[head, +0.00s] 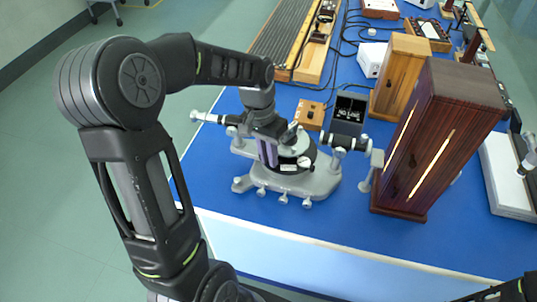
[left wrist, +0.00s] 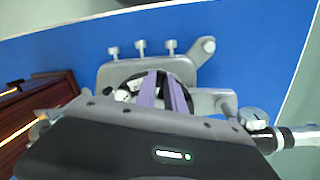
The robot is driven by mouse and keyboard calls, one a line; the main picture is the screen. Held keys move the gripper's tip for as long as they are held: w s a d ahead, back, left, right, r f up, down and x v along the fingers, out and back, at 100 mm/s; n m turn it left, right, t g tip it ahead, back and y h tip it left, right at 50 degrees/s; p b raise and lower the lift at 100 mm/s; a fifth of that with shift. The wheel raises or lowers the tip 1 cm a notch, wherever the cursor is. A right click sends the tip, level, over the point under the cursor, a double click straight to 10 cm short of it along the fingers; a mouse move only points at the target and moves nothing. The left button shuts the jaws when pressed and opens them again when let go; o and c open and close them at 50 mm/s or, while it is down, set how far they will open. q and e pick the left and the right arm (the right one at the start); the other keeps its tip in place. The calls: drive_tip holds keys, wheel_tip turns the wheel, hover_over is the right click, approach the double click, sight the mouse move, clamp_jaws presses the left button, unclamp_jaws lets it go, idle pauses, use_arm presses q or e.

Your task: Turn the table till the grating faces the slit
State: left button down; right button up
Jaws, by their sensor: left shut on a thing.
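The grey spectrometer (head: 290,183) stands on the blue bench, with its round table at the centre. The dark rim of the table (head: 308,153) shows beside my left gripper (head: 270,160). The gripper comes down from above, its purple fingers at the table's edge. In the left wrist view the fingers (left wrist: 165,80) are close together over the dark disc; their hold seems to be on the table, but the contact is hidden. I cannot make out the grating. One tube (head: 342,143) points right, towards a dark wooden cabinet; the slit is too small to tell. My right gripper is out of view.
The dark wooden cabinet (head: 440,135) with a bright vertical slot stands close to the right. The bench front is clear.

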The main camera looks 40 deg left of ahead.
use_arm(q)
drive_tip(key=shift+d+n+b, duration=0.35)
drive_tip(key=shift+d+n, duration=0.2)
drive_tip(key=shift+n, duration=0.05)
drive_tip(key=shift+w+d+n+t+b, duration=0.2)
drive_tip(key=shift+d+n+t+b, duration=0.15)
drive_tip(key=shift+d+n, duration=0.7)
drive_tip(key=shift+w+d+n, duration=0.2)
drive_tip(key=shift+d+n, duration=0.2)
drive_tip(key=shift+n, duration=0.65)
drive_tip(key=c, duration=1.4)
unclamp_jaws()
drive_tip(key=shift+c, duration=0.2)
drive_tip(key=shift+r, duration=0.15)
wheel_tip(320, 180, up, 8)
drive_tip(key=a+b, duration=0.1)
drive_tip(key=shift+s+f, duration=0.25)
drive_tip(key=shift+s, duration=0.05)
